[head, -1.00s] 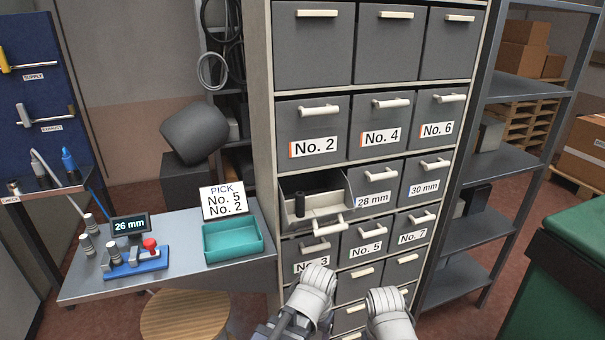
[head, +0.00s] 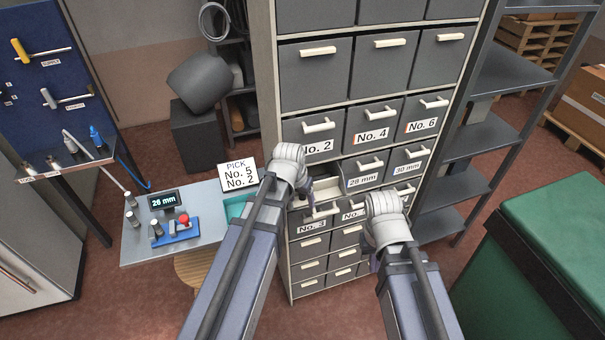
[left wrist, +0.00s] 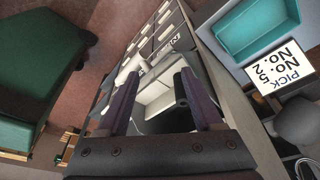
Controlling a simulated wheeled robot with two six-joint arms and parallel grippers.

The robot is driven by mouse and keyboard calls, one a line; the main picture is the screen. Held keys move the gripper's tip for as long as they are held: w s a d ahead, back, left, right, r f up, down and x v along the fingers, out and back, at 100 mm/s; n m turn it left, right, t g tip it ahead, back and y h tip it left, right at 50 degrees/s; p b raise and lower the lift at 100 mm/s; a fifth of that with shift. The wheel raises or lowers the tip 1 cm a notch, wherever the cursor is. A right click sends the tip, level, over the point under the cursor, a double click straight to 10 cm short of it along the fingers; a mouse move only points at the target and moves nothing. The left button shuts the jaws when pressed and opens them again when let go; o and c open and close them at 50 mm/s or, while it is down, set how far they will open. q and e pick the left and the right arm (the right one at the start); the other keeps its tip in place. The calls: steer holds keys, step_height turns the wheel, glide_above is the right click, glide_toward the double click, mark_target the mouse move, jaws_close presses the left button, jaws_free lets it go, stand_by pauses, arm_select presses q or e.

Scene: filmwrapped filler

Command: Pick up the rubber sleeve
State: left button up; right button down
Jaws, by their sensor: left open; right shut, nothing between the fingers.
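The rubber sleeve, a black upright cylinder (left wrist: 181,88), stands in the open drawer (left wrist: 157,96) in the left wrist view. My left gripper (left wrist: 160,76) is open above that drawer, with the sleeve close beside its right finger in the picture; I cannot tell whether they touch. In the head view my left gripper (head: 308,188) reaches over the pulled-out drawer (head: 326,191) and hides the sleeve. My right gripper (head: 376,262) is shut and empty in front of the lower drawers, its fingers mostly hidden by its wrist.
The grey drawer cabinet (head: 377,78) has labelled, closed drawers around the open one. At left, a bench (head: 150,250) holds a teal tray (head: 235,207), a PICK sign (head: 238,178) and a 26 mm gauge (head: 164,201). A green-topped box (head: 565,235) stands at right.

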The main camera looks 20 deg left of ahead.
arm_select(q)
steer(key=w+a+r+t+p, duration=0.1)
steer(key=w+a+r+p, duration=0.1)
steer(key=w+r, duration=0.35)
arm_select(e)
step_height(320, 180, up, 4)
arm_select(q)
steer(key=shift+m, duration=0.3)
steer(key=b+x, duration=0.3)
steer(key=x, duration=0.1)
steer(key=b+x, duration=0.4)
steer(key=x, duration=0.1)
steer(key=shift+a, duration=0.3)
steer(key=shift+r, duration=0.15)
arm_select(e)
step_height(320, 180, down, 8)
steer(key=shift+r, duration=0.2)
arm_select(q)
jaws_close()
